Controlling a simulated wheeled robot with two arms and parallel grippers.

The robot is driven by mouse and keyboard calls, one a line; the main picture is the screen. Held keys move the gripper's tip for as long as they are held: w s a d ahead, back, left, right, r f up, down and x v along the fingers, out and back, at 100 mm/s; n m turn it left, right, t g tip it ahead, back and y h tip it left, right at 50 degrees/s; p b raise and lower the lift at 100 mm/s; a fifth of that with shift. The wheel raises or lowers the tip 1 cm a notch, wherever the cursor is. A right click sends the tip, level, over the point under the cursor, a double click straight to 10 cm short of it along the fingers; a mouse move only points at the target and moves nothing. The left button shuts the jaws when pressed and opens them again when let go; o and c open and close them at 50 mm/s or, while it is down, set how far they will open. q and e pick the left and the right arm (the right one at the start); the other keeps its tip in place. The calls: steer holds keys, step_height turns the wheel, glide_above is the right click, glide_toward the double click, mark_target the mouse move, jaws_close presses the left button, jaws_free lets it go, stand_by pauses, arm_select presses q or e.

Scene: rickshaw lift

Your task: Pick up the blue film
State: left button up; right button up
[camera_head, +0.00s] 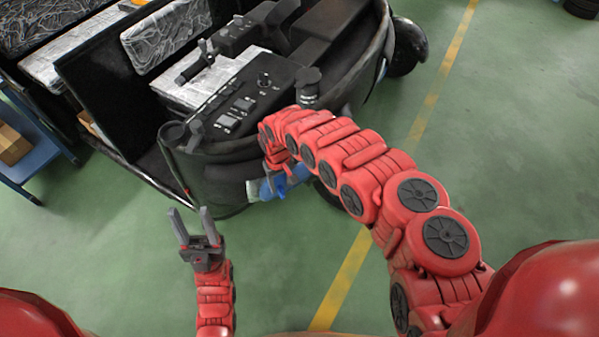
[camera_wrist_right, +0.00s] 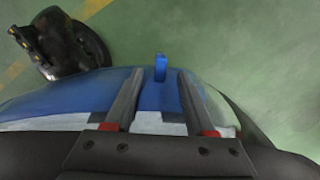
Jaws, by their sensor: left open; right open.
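Something blue, which looks like the blue film (camera_head: 283,183), shows at the lower side of the black vehicle in the head view, partly hidden by my right arm. The right wrist view shows a blue surface (camera_wrist_right: 75,94) with a whitish lower edge, and a small upright blue tab between the fingertips. My right gripper (camera_wrist_right: 161,74) is open, with its fingers over the blue surface; I cannot tell whether they touch it. Its fingers are hard to make out in the head view. My left gripper (camera_head: 191,212) is open and empty, in front of the vehicle over the floor.
The black vehicle (camera_head: 230,150), with a control panel and seats, fills the upper middle. A dark wheel (camera_wrist_right: 75,48) shows in the right wrist view. A blue shelf (camera_head: 35,160) with a cardboard box (camera_head: 12,146) stands at the left.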

steer(key=shift+a+f, duration=0.15)
steer(key=shift+f, duration=1.05)
jaws_close()
